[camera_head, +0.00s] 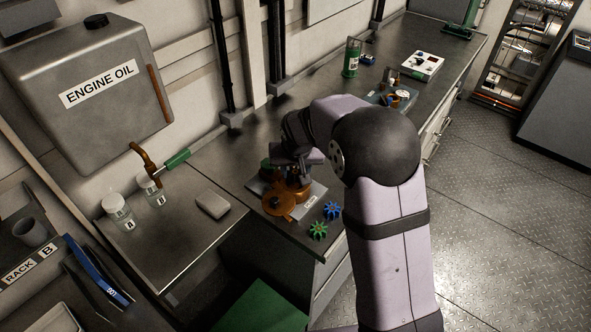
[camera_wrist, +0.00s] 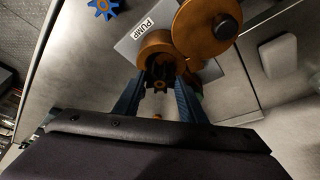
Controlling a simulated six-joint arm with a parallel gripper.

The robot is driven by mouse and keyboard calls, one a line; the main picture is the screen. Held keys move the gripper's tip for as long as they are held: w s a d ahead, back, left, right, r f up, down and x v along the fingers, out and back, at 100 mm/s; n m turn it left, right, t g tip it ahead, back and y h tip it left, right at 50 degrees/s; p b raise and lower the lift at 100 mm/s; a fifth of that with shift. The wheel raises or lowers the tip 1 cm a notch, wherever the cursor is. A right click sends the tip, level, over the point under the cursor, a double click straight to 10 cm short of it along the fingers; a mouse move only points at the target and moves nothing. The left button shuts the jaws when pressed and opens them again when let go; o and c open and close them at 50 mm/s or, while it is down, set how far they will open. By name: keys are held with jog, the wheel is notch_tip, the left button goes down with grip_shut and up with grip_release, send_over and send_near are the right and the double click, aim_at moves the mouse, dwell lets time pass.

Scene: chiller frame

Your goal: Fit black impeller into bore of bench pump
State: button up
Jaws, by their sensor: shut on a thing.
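The bench pump is an orange-brown cylinder (camera_wrist: 154,42) on a grey plate labelled PUMP (camera_wrist: 137,37). Its round orange cover (camera_wrist: 205,25) with a dark knob is swung to one side of the bore. The cover also shows in the head view (camera_head: 279,201). My gripper (camera_wrist: 160,88) is shut on a small dark toothed wheel, the black impeller (camera_wrist: 160,80), at the open side of the pump bore. I cannot tell whether the impeller is inside the bore or just outside it. In the head view my wrist hides the fingertips and the impeller.
A blue impeller (camera_head: 332,210) and a green impeller (camera_head: 318,231) lie by the bench's front edge, beside the pump plate. A tray with parts (camera_head: 395,97) sits farther back.

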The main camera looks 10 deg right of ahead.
jog(key=shift+f+b, duration=0.5)
jog(key=shift+f, duration=0.25)
jog(key=o, duration=1.1)
jog(key=shift+o, duration=0.2)
jog(key=shift+r+p, duration=2.55)
jog(key=shift+r, duration=0.95)
jog(key=s+d+f+g, duration=0.1)
jog(key=s+d+g, duration=0.1)
jog(key=s, duration=1.3)
jog(key=s+d+g, duration=0.2)
jog(key=s+d, duration=0.3)
jog(key=s, duration=1)
jog(key=shift+f+n+g, duration=0.3)
jog(key=shift+f+n, duration=0.1)
